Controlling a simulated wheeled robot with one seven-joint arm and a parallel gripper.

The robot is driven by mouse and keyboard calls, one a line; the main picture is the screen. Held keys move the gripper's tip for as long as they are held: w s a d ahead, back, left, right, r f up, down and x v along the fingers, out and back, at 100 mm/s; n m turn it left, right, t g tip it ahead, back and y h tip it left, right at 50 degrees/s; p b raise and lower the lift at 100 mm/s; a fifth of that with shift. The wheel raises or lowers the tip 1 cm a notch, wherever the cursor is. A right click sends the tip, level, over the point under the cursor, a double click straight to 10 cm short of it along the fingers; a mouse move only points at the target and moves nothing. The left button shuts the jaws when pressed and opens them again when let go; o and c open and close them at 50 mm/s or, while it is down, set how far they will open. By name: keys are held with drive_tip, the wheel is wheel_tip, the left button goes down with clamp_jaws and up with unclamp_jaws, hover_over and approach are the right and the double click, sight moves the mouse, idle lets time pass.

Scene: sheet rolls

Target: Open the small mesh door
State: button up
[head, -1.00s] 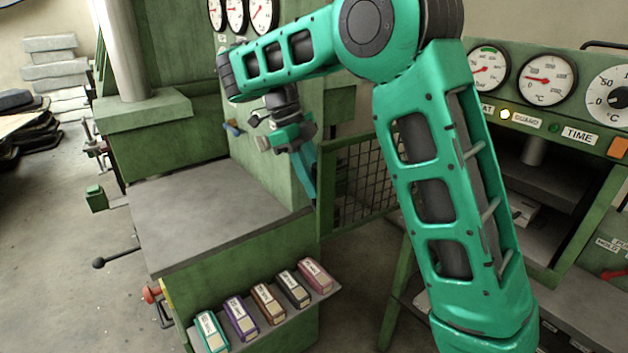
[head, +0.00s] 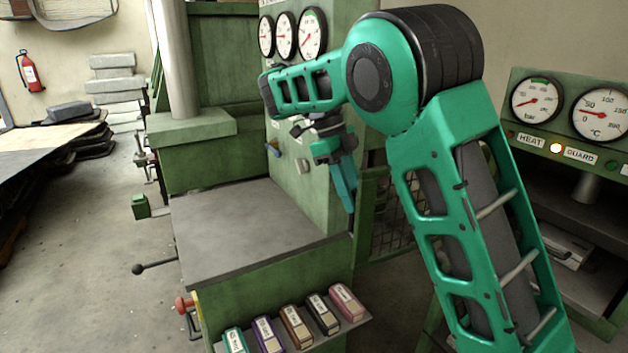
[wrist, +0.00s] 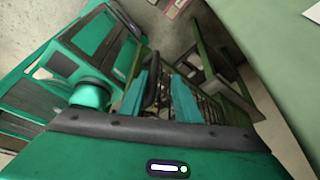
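The small mesh door (head: 392,222) has a green frame and dark wire mesh. It stands between the green machine and my arm in the head view, partly hidden by my arm. The mesh also shows in the wrist view (wrist: 208,106), beyond my fingers. My gripper (head: 347,200) points down in front of the door's left side. In the wrist view its two teal fingers (wrist: 160,98) stand apart. A dark curved bar (wrist: 152,78), perhaps the door's handle, shows between them, close to the left finger. I cannot tell whether they touch.
The green machine with a flat grey table (head: 255,228) stands left of my gripper. Several labelled coloured blocks (head: 297,326) sit on its front shelf. A press with gauges (head: 536,98) and a lit yellow lamp is at the right. Open floor (head: 90,250) lies at the left.

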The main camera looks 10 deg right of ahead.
drive_tip(key=s+a+r, duration=0.6)
drive_tip(key=a+r, duration=0.1)
drive_tip(key=a, duration=0.3)
drive_tip(key=shift+r, duration=0.4)
idle(0.4)
